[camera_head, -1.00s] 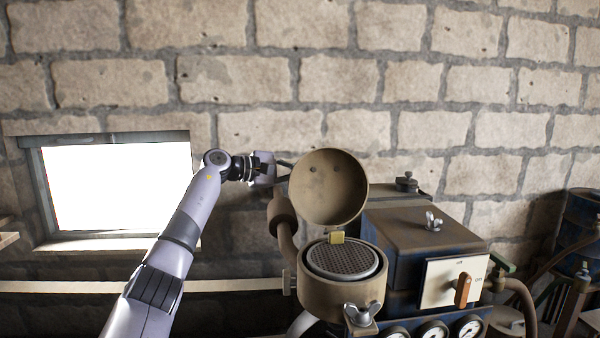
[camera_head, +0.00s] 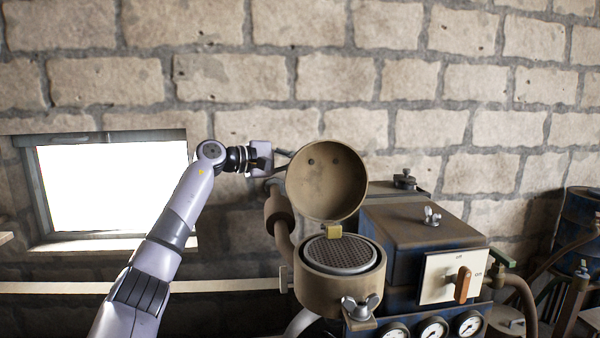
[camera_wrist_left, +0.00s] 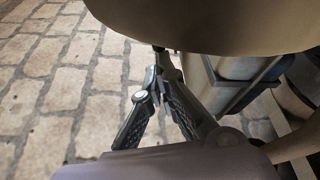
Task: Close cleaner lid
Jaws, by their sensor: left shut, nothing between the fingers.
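The cleaner lid (camera_head: 327,185) is a round, brown, bowl-shaped cover. It stands open, its hollow inside facing the head camera, behind and above the cleaner body (camera_head: 338,291). The body is a round pot with a mesh disc (camera_head: 341,254) showing inside its rim. A small brass-coloured tab (camera_head: 335,231) sits at the lid's lower edge. My left gripper (camera_head: 289,154) is behind the lid's left edge, shut and empty. In the left wrist view, the shut fingertips (camera_wrist_left: 166,69) are just below the lid's outer surface (camera_wrist_left: 215,22); I cannot tell whether they touch. The right gripper is not in view.
A wing nut (camera_head: 360,308) is at the pot's front. A blue-brown box (camera_head: 410,225) with a switch panel (camera_head: 453,276) stands to the right, with several gauges (camera_head: 432,328) below. A pipe (camera_head: 279,217) runs left of the pot. The stone wall (camera_head: 240,90) is behind.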

